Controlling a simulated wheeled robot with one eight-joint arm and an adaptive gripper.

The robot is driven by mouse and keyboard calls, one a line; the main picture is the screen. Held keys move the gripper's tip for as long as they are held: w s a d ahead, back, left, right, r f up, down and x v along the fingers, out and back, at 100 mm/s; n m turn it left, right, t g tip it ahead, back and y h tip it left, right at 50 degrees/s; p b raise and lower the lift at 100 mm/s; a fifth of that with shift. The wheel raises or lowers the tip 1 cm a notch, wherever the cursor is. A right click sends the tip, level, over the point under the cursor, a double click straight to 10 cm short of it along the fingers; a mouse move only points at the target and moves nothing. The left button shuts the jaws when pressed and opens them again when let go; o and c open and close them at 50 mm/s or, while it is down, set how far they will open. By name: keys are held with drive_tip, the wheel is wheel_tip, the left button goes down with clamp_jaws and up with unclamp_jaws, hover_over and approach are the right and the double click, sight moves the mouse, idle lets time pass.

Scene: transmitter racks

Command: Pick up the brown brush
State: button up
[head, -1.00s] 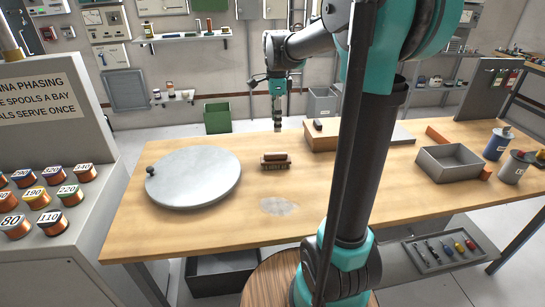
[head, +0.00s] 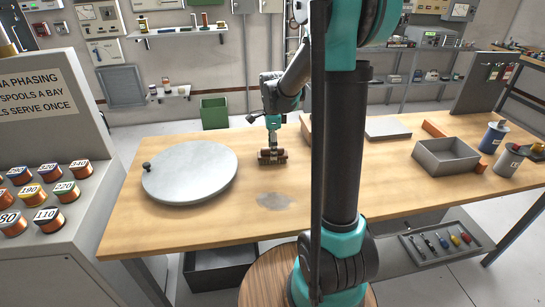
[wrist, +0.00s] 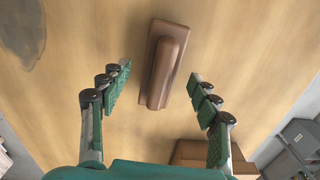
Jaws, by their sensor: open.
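The brown brush (head: 272,156) lies on the wooden table, to the right of the round grey disc. In the wrist view the brush (wrist: 164,65) is a long brown block with a raised handle, lying ahead of my fingers and partly between their lines. My gripper (head: 273,143) is above the brush in the head view and hides part of it. In the wrist view my gripper (wrist: 160,85) has its two green-padded fingers spread wide apart, one on each side of the brush, with nothing held. I cannot tell the exact height of the fingertips above the brush.
The round grey disc (head: 190,172) with a dark knob lies at the left. A grey stain (head: 274,201) marks the table in front of the brush. A brown box (wrist: 203,153) is near my right finger. A grey open bin (head: 447,158) stands at the right.

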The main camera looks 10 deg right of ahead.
drive_tip(key=shift+f, duration=1.5)
drive_tip(key=c, duration=1.3)
drive_tip(key=shift+r, duration=0.15)
wheel_tip(320, 180, up, 20)
drive_tip(key=o, duration=0.5)
drive_tip(key=c, duration=0.3)
